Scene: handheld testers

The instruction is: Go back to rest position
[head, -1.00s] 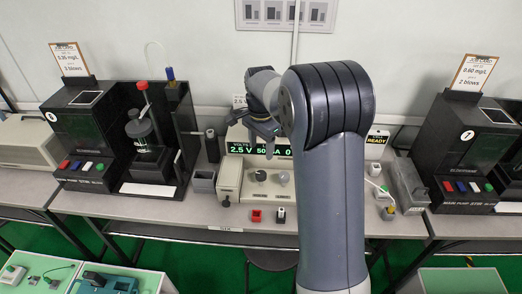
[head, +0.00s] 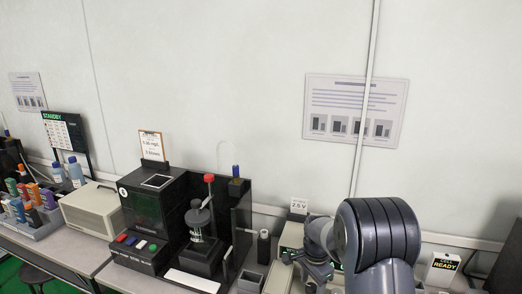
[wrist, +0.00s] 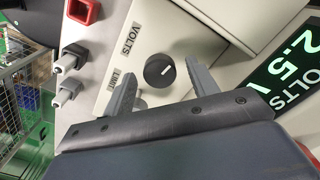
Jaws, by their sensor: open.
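My gripper (wrist: 160,88) is open and empty in the wrist view. Its two fingers stand apart on either side of a dark round knob (wrist: 159,71) on a light panel marked VOLTS. I cannot tell how far the fingertips are from the panel. A green display (wrist: 292,60) on the right reads 2.5 V. In the head view my gripper (head: 316,274) is low on the right, in front of the power supply (head: 291,238), and my arm hides much of that unit.
A black tester (head: 150,215) with coloured buttons stands left of my arm. Further left are a beige box (head: 92,208) and a rack of bottles (head: 35,225). A READY box (head: 442,268) is at right. In the wrist view, grey plugs (wrist: 70,60) and a red socket (wrist: 84,10) lie beside the panel.

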